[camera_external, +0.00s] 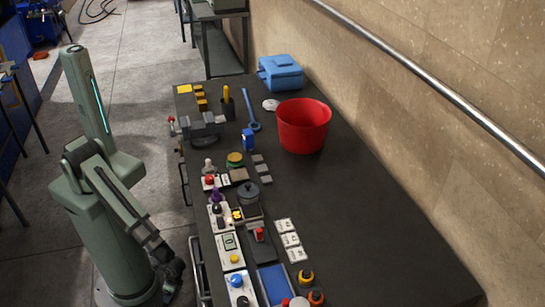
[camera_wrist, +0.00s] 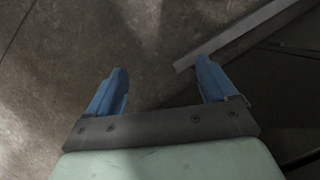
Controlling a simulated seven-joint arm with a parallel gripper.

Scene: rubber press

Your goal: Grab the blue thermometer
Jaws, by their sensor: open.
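A small blue upright object (camera_external: 248,140) stands near the middle of the dark table; it may be the blue thermometer, but it is too small to be sure. A long, thin blue tool (camera_external: 249,107) with a wider near end lies just behind it. My gripper (camera_wrist: 161,72) is open, with two blue fingers apart and nothing between them. In the external view my gripper (camera_external: 172,278) hangs low beside the table's left edge, well apart from both blue objects. The wrist view shows only floor and a grey bar, with no thermometer in it.
A red bucket (camera_external: 304,126) and a blue box (camera_external: 281,73) stand toward the wall. Control boxes with buttons, including a white one (camera_external: 230,252), line the table's left edge. A black cup (camera_external: 228,108) stands behind. The table's right side is clear.

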